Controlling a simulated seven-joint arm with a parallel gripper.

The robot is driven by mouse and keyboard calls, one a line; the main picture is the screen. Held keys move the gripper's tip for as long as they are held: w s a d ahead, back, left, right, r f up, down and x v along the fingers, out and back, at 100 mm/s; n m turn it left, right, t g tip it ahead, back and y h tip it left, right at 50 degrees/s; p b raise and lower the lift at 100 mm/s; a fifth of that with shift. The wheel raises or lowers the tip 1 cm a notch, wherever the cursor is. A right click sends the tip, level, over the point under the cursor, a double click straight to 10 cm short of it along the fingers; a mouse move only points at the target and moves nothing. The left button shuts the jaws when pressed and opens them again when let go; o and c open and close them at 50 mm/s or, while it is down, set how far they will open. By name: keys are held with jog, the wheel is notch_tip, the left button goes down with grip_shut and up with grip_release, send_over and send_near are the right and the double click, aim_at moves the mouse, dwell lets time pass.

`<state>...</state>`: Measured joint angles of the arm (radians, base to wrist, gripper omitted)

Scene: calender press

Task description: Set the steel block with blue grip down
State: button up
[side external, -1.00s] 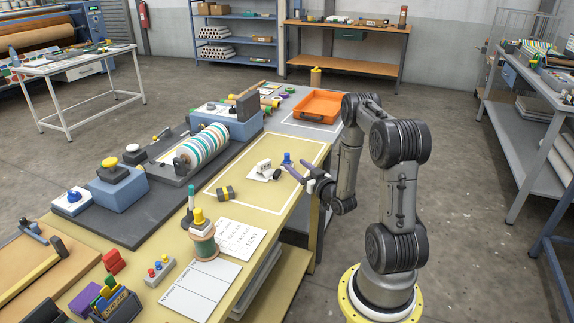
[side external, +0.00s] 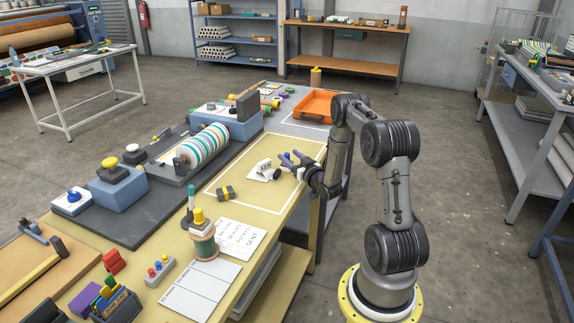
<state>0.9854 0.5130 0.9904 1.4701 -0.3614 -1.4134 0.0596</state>
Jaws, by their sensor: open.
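The blue grip (side external: 285,159) of the steel block stands up on the yellow bench top (side external: 238,200), inside the white outline and just right of a small white item. The steel body under the grip is small and hard to make out. The fingers look clear of the grip, though the gap is too small to judge exactly.
A striped roller (side external: 205,144) is at the left. An orange tray (side external: 318,96) sits behind.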

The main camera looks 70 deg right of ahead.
grip_shut()
jog(key=shift+r, duration=0.15)
jog(key=shift+r, duration=0.5)
notch_tip(320, 180, up, 2)
jog(key=shift+r, duration=0.2)
jog(key=s+a+r, duration=0.9)
jog(key=a, duration=0.2)
jog(key=w+a+f+n+t+y, duration=0.1)
jog(key=w+a+y, duration=0.4)
jog(key=a, duration=0.7)
jog(key=w+a+f+n+t+y, duration=0.2)
jog(key=w+a+f+n+y, duration=0.2)
jog(key=w+a, duration=0.4)
jog(key=a+n+y, duration=0.1)
jog(key=a+n, duration=0.1)
jog(key=a, duration=0.2)
jog(key=shift+a+y, duration=0.25)
jog(key=shift+y, duration=0.05)
